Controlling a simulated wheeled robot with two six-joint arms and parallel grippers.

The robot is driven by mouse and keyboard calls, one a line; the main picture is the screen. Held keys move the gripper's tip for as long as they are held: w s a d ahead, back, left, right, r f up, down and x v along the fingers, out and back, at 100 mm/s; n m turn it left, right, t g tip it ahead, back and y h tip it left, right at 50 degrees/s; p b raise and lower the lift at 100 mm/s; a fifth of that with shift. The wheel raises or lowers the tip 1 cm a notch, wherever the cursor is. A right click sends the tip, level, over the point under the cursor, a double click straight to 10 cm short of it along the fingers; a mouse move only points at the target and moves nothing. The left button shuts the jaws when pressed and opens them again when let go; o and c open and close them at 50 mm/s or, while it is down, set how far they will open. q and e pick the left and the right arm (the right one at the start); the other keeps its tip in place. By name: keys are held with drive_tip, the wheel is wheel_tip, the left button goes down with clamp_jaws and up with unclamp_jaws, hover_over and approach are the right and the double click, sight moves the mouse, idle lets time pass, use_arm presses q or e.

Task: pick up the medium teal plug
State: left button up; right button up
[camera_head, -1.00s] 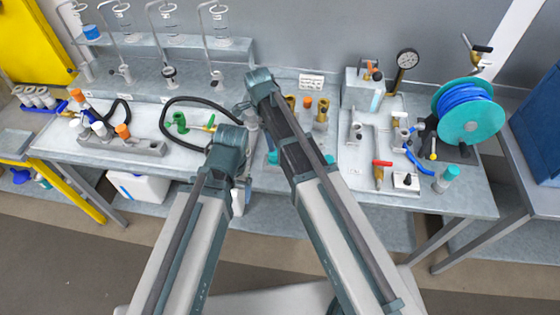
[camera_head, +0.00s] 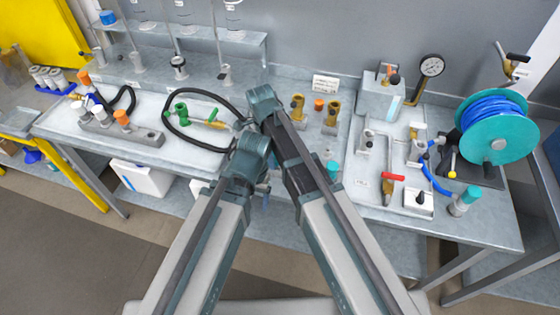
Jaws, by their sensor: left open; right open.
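A teal plug-like piece (camera_head: 332,168) shows only in part at the table's front, beside my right arm, which covers some of it. A grey cylinder with a teal top (camera_head: 467,198) stands upright at the table's right front corner. I cannot tell which of the two is the medium plug. My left gripper (camera_head: 264,188) is low by the table's front edge, mostly hidden behind my arm links. My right gripper (camera_head: 244,124) is further back, near the black hose, also largely hidden. Both are open, and I see nothing held.
A green valve piece (camera_head: 181,112) and a black hose loop (camera_head: 172,138) lie on the left tray. Brass fittings (camera_head: 332,112) and an orange cap (camera_head: 319,104) stand behind my arms. A blue hose reel (camera_head: 497,138) and a pressure gauge (camera_head: 431,67) stand at the right.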

drive_tip(key=shift+d+f, duration=0.1)
drive_tip(key=shift+f, duration=0.05)
drive_tip(key=shift+c, duration=0.5)
clamp_jaws()
